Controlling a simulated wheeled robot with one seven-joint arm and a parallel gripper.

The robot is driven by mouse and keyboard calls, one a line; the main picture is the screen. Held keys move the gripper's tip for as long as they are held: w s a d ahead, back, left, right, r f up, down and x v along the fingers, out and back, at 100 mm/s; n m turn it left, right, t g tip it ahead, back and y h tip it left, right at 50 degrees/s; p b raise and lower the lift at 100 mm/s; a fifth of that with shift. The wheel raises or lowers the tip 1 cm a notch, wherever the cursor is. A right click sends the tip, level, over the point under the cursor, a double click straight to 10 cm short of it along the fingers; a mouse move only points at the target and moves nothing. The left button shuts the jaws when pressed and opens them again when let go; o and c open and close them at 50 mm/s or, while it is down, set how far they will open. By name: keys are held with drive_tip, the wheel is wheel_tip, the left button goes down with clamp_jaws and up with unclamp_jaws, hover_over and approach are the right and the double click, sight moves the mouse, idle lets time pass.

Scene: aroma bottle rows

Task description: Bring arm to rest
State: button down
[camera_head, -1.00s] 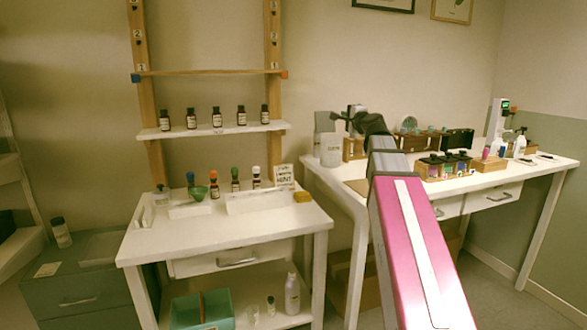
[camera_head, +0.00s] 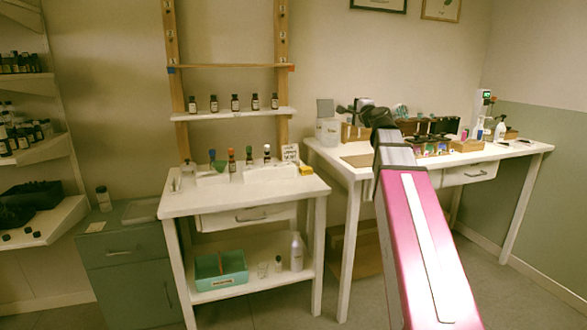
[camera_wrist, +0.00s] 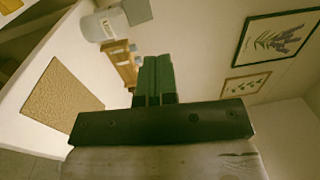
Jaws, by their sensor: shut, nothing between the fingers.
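My arm, a pink and grey link, reaches from the bottom right of the head view toward the right table (camera_head: 352,172). My gripper (camera_wrist: 155,64) shows in the wrist view, its two green fingers side by side and shut, with nothing between them. In the head view the gripper's end is dark and small near the right table's back left, and its fingers cannot be made out clearly. In the wrist view, a tan mat (camera_wrist: 62,97) and a whitish container (camera_wrist: 104,24) lie beyond the gripper to the left, apart from it.
A white table (camera_head: 240,205) with dropper bottles stands left of my arm, under a wooden rack whose shelf (camera_head: 215,114) holds several dark bottles. A green bin (camera_head: 221,270) sits on its lower shelf. A grey cabinet (camera_head: 125,262) stands further left. Framed pictures (camera_wrist: 268,42) hang on the wall.

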drive_tip(key=s+a+f+n+g, duration=0.2)
drive_tip(key=s+f+n+g, duration=0.1)
drive_tip(key=f, duration=0.8)
drive_tip(key=s+a+f+n+g+h, duration=0.1)
drive_tip(key=s+a+f+n+g, duration=0.15)
drive_tip(key=f, duration=0.95)
drive_tip(key=s+a+f+n+g, duration=0.1)
drive_tip(key=s+f+n+g, duration=0.2)
drive_tip(key=f, duration=0.8)
drive_tip(key=s+d+f+n+g+h, duration=0.1)
drive_tip(key=s+f+n+g+h, duration=0.1)
drive_tip(key=s+f, duration=0.7)
drive_tip(key=s+d+f+n+g+h, duration=0.1)
drive_tip(key=s+f+n+g, duration=0.3)
drive_tip(key=f, duration=1.1)
drive_tip(key=s+g+h, duration=0.1)
drive_tip(key=s+g, duration=0.2)
drive_tip(key=s, duration=0.3)
drive_tip(key=shift+d+h, duration=0.25)
drive_tip(key=shift+h, duration=0.15)
drive_tip(key=shift+d+g, duration=0.1)
drive_tip(key=shift+g, duration=0.15)
